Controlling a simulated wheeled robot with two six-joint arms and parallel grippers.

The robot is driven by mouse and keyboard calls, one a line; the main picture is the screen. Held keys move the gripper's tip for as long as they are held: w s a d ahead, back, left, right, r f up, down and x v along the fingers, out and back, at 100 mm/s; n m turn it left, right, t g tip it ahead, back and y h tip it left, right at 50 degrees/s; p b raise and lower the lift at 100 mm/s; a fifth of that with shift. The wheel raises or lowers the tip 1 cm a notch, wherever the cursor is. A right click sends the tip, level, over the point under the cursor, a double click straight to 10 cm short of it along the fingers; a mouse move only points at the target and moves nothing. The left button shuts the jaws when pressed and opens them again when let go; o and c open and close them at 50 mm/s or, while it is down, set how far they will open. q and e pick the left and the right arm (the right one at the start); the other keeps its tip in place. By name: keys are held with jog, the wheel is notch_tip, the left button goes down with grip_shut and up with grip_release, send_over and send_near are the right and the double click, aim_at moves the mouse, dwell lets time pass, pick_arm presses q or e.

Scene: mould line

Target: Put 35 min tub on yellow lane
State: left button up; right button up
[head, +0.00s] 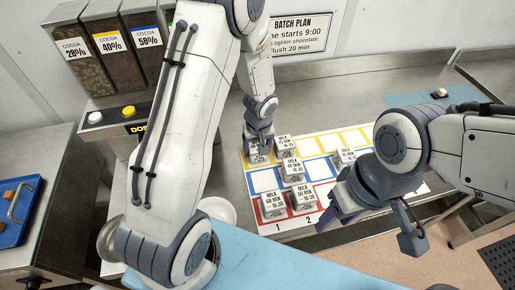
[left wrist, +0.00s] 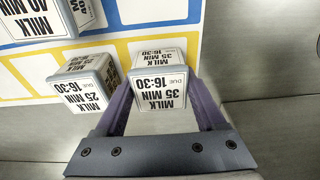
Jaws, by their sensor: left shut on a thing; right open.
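The 35 min tub (left wrist: 160,85) is a small grey-white block labelled MILK 35 MIN 16:30. My left gripper (head: 258,146) is shut on it at the far left of the yellow lane (head: 318,141). In the left wrist view the tub sits between both fingers, label readable. Whether it touches the board cannot be told. The 25 min tub (left wrist: 90,85) stands close beside it; it also shows in the head view (head: 285,145). My right gripper (head: 370,226) is open and empty at the board's front right.
Another tub (head: 292,172) stands on the blue lane, and one (head: 344,156) farther right. Two tubs stand on the red lane, one (head: 272,205) at its left end. A dosing unit (head: 127,113) is at the left.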

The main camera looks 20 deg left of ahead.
pick_arm(q)
jog(key=shift+f, duration=0.15)
jog(key=o, duration=1.4)
jog(key=shift+o, duration=0.2)
jog(key=shift+r, duration=0.35)
notch_tip(320, 180, up, 11)
jog(key=s+d, duration=0.1)
jog(key=s+d+r+m, duration=0.2)
jog(key=s+d+m, duration=0.2)
jog(key=s, duration=0.3)
jog(key=s+d+r+m+g+h, duration=0.1)
jog(key=s+d+r+m, duration=0.2)
jog(key=s, duration=0.5)
jog(key=s+d+r+m+h, duration=0.1)
jog(key=s+d+r+m, duration=0.1)
jog(key=s+d+m, duration=0.4)
jog(key=shift+s+r+m+b, duration=0.15)
jog(key=shift+s+m+b, duration=0.15)
jog(key=shift+s+m, duration=0.45)
